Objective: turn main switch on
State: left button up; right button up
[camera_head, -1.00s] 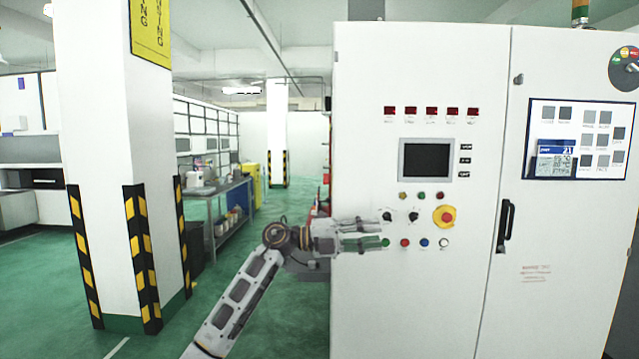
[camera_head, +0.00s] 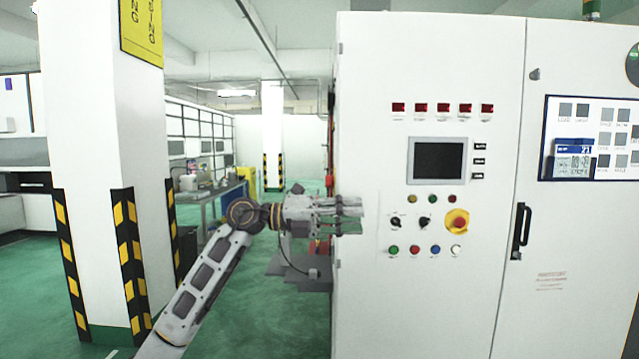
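The white control cabinet (camera_head: 375,290) fills the right half of the head view. Its panel has two black rotary switches: a left one (camera_head: 396,223) and a right one (camera_head: 425,223). I cannot read which is labelled the main switch, nor their settings. My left gripper (camera_head: 358,215) is in front of the cabinet's left edge, left of the rotary switches and at about their height. Its fingers point right, with a gap between them, and hold nothing. Neither switch is covered by it. My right gripper is out of view.
A red emergency button (camera_head: 457,222) on a yellow ring is right of the switches. Coloured push buttons sit below them, and a dark screen (camera_head: 437,161) above. A black door handle (camera_head: 518,230) sticks out farther right. A striped pillar (camera_head: 95,180) stands left, with green floor between.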

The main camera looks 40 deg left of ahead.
aim_at(329, 180)
jog(key=i+j, duration=0.15)
jog(key=j, duration=0.2)
jog(key=i+j, duration=0.15)
jog(key=j, duration=0.2)
jog(key=i+j, duration=0.15)
jog(key=j, duration=0.2)
jog(key=i+j, duration=0.15)
jog(key=j, duration=0.2)
jog(key=i+j, duration=0.15)
jog(key=j, duration=0.2)
jog(key=i+j, duration=0.15)
jog(key=j, duration=0.2)
